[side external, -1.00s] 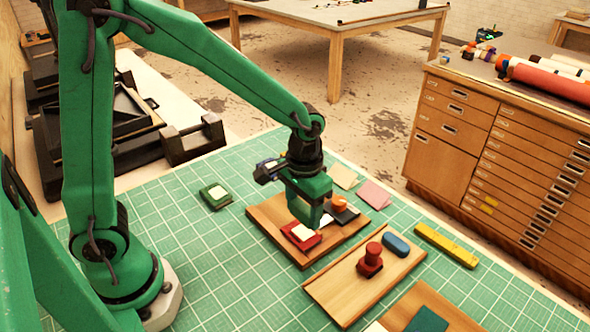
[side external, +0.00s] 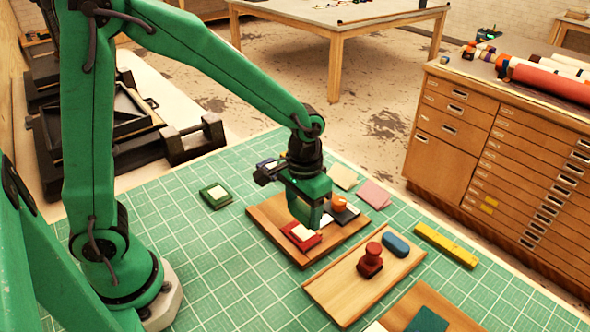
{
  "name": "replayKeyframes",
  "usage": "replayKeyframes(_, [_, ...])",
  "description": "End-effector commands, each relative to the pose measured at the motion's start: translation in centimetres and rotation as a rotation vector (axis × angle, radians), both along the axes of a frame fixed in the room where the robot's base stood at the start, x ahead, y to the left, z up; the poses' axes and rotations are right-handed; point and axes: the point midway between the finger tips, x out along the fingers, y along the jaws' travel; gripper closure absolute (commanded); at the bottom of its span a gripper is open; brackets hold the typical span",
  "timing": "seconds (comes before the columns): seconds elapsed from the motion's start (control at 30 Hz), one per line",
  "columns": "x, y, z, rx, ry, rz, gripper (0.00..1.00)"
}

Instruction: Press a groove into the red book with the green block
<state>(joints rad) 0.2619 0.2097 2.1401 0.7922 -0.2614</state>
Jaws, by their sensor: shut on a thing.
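The red book (side external: 301,236) lies on a wooden board (side external: 275,240), with a pale patch on its top. My gripper (side external: 311,222) is over the book's far edge, pointing down and shut on a green piece that I take for the green block. The block and my green fingers blend, so its outline is hard to make out. I cannot tell whether it touches the book.
An orange-knobbed dark piece (side external: 342,208) stands right beside my gripper on the board. A second board (side external: 335,295) holds a red stamp (side external: 370,260) and a blue piece (side external: 396,245). A green book (side external: 215,195) lies left; a yellow bar (side external: 446,245) lies right.

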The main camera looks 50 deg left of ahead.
Motion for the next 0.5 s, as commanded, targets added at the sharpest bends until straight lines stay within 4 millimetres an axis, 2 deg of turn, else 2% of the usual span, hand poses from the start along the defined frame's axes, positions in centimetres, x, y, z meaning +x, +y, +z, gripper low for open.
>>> replayKeyframes(0.5, [-0.1,0.0,-3.4,0.0,0.001,0.0,0.6])
